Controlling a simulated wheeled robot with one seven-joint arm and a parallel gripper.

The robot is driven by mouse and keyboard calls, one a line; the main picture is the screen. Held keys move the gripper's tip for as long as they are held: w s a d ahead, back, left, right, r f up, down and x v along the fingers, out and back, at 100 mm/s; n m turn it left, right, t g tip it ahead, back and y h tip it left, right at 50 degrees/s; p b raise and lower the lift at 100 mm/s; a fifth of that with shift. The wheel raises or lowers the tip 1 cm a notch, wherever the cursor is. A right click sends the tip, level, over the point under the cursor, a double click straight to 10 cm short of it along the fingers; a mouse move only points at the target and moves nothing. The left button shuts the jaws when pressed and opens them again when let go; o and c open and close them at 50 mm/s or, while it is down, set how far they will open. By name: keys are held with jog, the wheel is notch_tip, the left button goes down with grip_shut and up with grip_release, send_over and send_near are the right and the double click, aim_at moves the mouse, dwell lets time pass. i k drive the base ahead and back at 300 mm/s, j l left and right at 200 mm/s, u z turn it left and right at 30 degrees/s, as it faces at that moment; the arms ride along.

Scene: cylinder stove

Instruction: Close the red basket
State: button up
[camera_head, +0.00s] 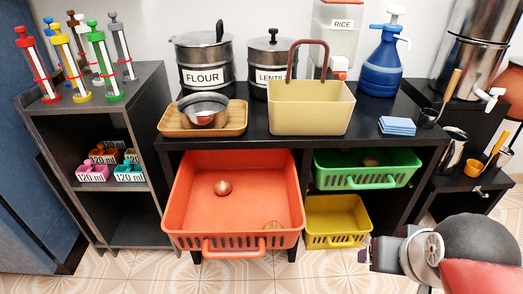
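The red basket (240,183) is pulled out from under the black counter, left of the green and yellow baskets. Its front handle (235,252) is at the low front edge.
A green basket (345,182) sticks out at the right above a yellow basket (345,236). On the counter (250,126) stand a tray with a bowl, a beige basket (312,118), jars and a blue jug. Tiled floor (130,262) is clear at the left front.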

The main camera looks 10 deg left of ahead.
aim_at(266, 188)
jog(key=k+j+u, duration=0.1)
jog(key=u, duration=0.4)
jog(key=j+u, duration=0.45)
jog(key=k+l, duration=0.1)
jog(key=l, duration=0.2)
jog(key=k+l+u, duration=0.1)
jog(key=l, duration=0.25)
jog(key=k+l, duration=0.3)
jog(key=l, duration=0.3)
jog(key=u, duration=0.05)
